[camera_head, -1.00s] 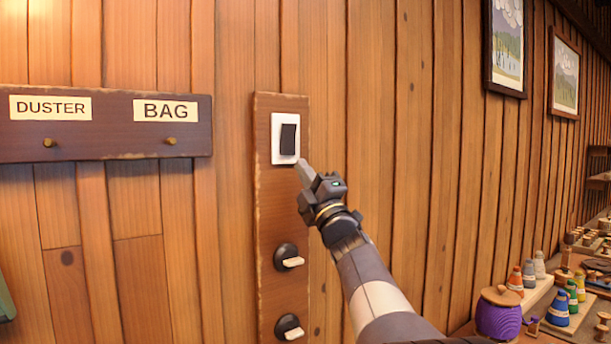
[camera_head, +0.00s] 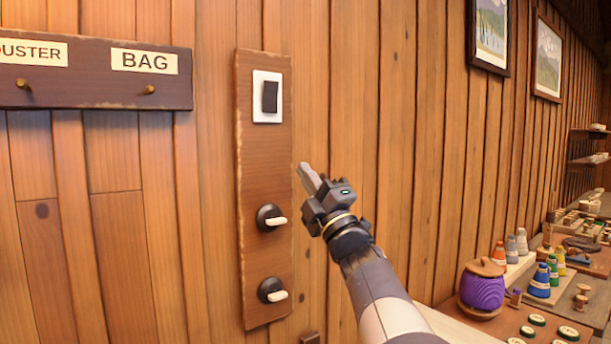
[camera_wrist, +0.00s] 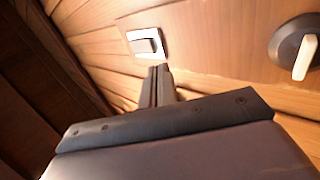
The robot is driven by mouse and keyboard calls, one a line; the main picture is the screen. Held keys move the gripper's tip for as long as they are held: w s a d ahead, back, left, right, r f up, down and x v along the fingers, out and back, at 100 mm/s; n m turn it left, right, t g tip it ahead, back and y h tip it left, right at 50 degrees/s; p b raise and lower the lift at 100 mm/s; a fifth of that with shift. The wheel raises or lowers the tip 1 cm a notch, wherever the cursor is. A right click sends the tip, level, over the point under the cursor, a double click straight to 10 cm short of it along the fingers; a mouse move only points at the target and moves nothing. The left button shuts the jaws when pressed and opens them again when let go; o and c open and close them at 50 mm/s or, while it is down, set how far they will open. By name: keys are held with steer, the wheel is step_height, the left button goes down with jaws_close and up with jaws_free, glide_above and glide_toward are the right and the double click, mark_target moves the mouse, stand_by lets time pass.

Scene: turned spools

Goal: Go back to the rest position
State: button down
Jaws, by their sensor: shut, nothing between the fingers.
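My gripper (camera_head: 309,179) is shut and empty, its fingers pointing up and left. In the head view it is in front of the plank wall, just right of the dark wooden switch board (camera_head: 262,170). The board carries a white plate with a black rocker switch (camera_head: 269,97) at the top and two round black knobs with pale levers, the upper one (camera_head: 270,218) and the lower one (camera_head: 272,290). In the wrist view, my closed fingers (camera_wrist: 158,74) show below the switch (camera_wrist: 146,45), apart from it as far as the head view shows. One knob (camera_wrist: 295,50) is at the right.
A peg rail (camera_head: 100,92) labelled DUSTER and BAG hangs on the left with empty pegs. At the lower right a bench holds a purple pot (camera_head: 481,288) and several coloured spools (camera_head: 541,281). Framed pictures (camera_head: 490,32) hang at upper right.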

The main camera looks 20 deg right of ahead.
steer(key=p, duration=0.7)
glide_toward(277, 111)
steer(key=d+x, duration=0.1)
steer(key=x, duration=0.3)
steer(key=shift+w+a+r+p, duration=0.3)
steer(key=shift+a+r+p, duration=0.05)
steer(key=shift+a+p, duration=0.25)
steer(key=shift+s+d+f+g+p, duration=0.15)
steer(key=shift+s+f+p, duration=0.15)
steer(key=shift+s, duration=0.2)
steer(key=shift+s+f+g+p, duration=0.2)
steer(key=shift+s+f, duration=0.1)
steer(key=shift+s, duration=0.2)
steer(key=shift+r, duration=0.1)
steer(key=shift+w+b, duration=0.95)
steer(key=shift+b, duration=0.15)
